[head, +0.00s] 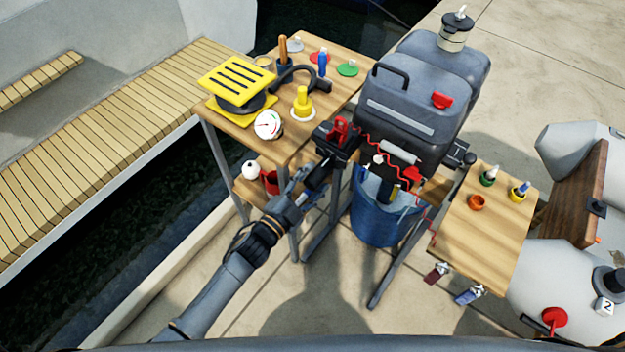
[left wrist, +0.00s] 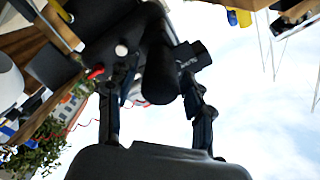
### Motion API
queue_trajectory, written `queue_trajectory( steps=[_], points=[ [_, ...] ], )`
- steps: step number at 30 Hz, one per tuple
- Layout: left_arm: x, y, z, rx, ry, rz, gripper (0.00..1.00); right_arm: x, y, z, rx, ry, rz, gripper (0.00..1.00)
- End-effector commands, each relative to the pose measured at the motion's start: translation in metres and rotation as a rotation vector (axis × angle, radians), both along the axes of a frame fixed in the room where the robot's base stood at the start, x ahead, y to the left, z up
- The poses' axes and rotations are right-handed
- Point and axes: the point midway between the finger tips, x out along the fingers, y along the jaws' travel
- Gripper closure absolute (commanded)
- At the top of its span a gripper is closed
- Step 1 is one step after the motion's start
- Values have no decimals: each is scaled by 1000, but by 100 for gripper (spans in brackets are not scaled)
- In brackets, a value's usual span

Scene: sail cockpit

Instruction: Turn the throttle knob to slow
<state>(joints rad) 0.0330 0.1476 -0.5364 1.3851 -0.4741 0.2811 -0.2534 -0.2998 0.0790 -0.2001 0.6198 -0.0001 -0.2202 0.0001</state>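The throttle knob (left wrist: 160,75) appears to be the dark cylinder pointing at the camera in the left wrist view. In the head view it is the small dark grip (head: 319,177) below the black block with a red lever (head: 340,130). My left gripper (head: 310,184) reaches it from the lower left. In the left wrist view my left gripper (left wrist: 157,85) has its two fingers apart, one on each side of the knob, with narrow gaps visible. Lettering (left wrist: 188,61) beside the knob is too small to read. My right gripper is not in view.
A grey outboard motor (head: 400,98) stands right of the knob, with a blue bucket (head: 375,215) below. A small side table (head: 480,235) is at right.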

Motion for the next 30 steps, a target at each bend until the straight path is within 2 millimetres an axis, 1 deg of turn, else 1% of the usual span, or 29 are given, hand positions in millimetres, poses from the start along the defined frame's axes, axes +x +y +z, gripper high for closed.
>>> queue_trajectory(
  steps=[1,2,3,6,17,23,30],
  points=[
    [0,0,0,0,0,0,65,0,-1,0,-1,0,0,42],
    [0,0,0,0,0,0,71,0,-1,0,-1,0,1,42],
    [0,0,0,0,0,0,79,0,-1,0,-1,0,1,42],
    [0,0,0,0,0,0,97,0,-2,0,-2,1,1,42],
    [0,0,1,-47,37,0,97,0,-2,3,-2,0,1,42],
    [0,0,1,-147,116,-1,97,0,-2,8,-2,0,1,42],
    [0,1,0,-301,237,-1,97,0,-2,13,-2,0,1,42]
  ],
)
